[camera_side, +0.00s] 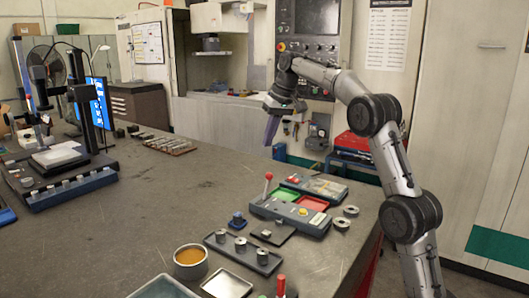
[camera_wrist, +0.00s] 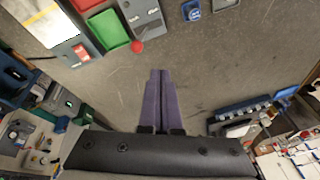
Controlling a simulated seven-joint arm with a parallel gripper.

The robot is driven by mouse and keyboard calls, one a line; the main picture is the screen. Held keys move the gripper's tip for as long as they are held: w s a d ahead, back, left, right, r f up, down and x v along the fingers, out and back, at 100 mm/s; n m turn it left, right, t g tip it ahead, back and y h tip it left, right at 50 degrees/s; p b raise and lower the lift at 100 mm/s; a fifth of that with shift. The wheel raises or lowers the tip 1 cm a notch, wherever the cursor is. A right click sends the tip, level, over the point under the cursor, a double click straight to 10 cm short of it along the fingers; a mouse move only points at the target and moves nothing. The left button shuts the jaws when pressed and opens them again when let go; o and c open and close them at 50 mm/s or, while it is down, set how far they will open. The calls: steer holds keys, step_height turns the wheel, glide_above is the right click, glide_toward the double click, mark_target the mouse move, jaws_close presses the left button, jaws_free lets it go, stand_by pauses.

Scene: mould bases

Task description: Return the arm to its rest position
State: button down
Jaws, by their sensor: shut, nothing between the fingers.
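My gripper (camera_side: 270,138) hangs above and beyond the far edge of the control box in the side view, high over the table and touching nothing. Its purple fingers point down and are shut together with nothing between them. In the wrist view the closed fingers (camera_wrist: 160,75) reach over bare grey table. My arm rises at the right and bends over toward the left.
A control box (camera_side: 289,219) with a red-knobbed lever (camera_side: 268,176) stands near the table's right edge. A dark tray (camera_side: 241,256) of metal cylinders, a bowl (camera_side: 191,262) and loose rings (camera_side: 342,224) lie nearby. The table's middle is clear.

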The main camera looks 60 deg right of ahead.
steer(key=shift+s+r, duration=0.2)
steer(key=shift+r, duration=0.35)
